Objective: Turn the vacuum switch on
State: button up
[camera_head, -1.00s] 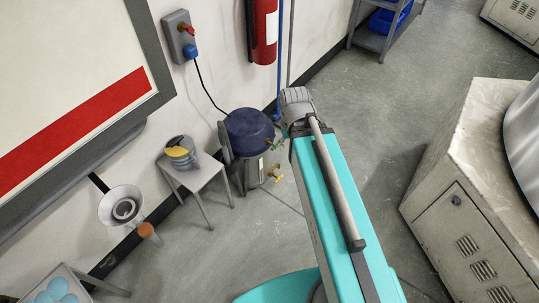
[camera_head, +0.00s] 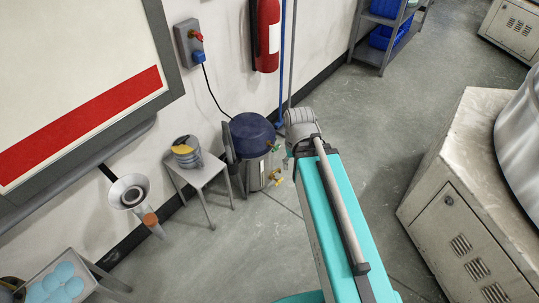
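A grey box (camera_head: 188,44) is fixed to the wall at the upper left, left of the fire extinguisher. It carries a small red switch or knob (camera_head: 197,36) on its face and a blue plug (camera_head: 198,57) below it. The knob is small, and I cannot tell whether it is on or off. A black cable runs from the plug down to a steel vessel (camera_head: 255,168) with a dark blue top, brass-coloured taps and green fittings. My gripper is not in view. A teal and grey part, apparently mine, rises from the bottom and partly overlaps the floor beside the vessel.
A grey stool (camera_head: 207,178) holding stacked discs stands left of the vessel. A white funnel-shaped thing (camera_head: 130,190) and a tray of light-blue discs (camera_head: 57,283) are lower left. A red fire extinguisher (camera_head: 266,36) hangs on the wall.

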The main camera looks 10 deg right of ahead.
aim_at(275, 148)
jog(key=z, duration=0.15)
jog(key=i, duration=0.9)
jog(key=u, duration=0.05)
